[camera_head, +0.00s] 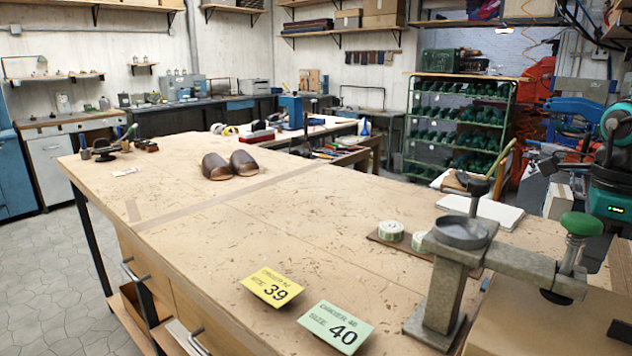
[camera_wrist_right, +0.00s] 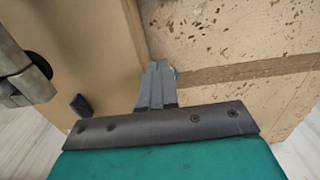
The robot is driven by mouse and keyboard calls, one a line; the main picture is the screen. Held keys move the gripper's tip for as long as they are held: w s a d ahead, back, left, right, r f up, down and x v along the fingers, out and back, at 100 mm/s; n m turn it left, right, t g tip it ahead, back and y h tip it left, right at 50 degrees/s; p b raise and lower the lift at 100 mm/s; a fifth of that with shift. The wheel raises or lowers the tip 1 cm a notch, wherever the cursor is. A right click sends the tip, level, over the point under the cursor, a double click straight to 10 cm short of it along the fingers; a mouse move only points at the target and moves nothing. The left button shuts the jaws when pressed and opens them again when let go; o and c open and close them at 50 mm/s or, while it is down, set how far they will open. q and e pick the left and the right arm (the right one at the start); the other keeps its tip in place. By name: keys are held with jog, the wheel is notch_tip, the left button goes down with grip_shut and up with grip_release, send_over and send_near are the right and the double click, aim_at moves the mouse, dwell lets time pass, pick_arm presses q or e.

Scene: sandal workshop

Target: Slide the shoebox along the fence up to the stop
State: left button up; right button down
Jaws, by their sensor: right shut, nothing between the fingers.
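A plain tan cardboard surface, apparently the shoebox (camera_head: 530,325), fills the bottom right corner of the head view, partly behind a metal bench fixture and cut by the frame. In the right wrist view the tan box (camera_wrist_right: 75,40) stands at the left, with a small black piece on it. My right gripper (camera_wrist_right: 157,68) is shut and empty, its fingertips close to the box's edge; I cannot tell whether they touch it. In the head view only my teal right arm shows, at the right edge. My left gripper is out of view. I cannot make out the fence or the stop.
The metal fixture (camera_head: 455,260) with a green knob stands on the workbench (camera_head: 330,225). Yellow (camera_head: 271,287) and green (camera_head: 336,327) size cards lie at the front. Two brown shoes (camera_head: 230,165) and green-white rolls (camera_head: 391,231) also rest there. The bench middle is clear.

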notch_tip(320, 180, up, 6)
jog(key=p, duration=0.4)
dwell(0.4)
